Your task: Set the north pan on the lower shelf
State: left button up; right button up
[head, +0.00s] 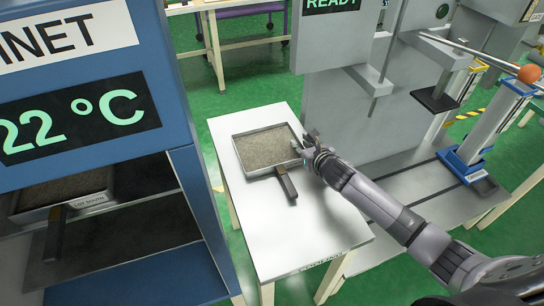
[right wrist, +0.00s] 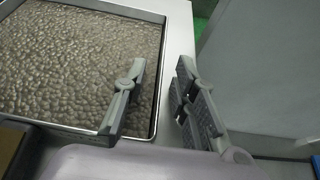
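A square metal pan (head: 266,148) of lumpy grey-brown material lies on a white side table, its dark handle (head: 286,182) pointing to the front; no label shows on it. It also fills the left of the right wrist view (right wrist: 75,60). My right gripper (head: 312,150) is at the pan's right wall. In the right wrist view the gripper's (right wrist: 160,88) fingers are apart, one over the pan's inside and one outside the wall. A blue cabinet (head: 205,215) at left has a dark, bare lower shelf (head: 130,240). My left gripper is out of view.
A second pan (head: 62,190), labelled LOT SOUTH, sits in the cabinet above the lower shelf. The white table (head: 290,235) is clear in front of the pan. A grey machine (head: 345,110) stands behind right, a blue-framed stand (head: 480,140) farther right.

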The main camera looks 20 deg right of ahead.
jog(key=shift+c, duration=0.2)
grip_shut()
dwell(0.6)
jog(key=shift+r, duration=0.15)
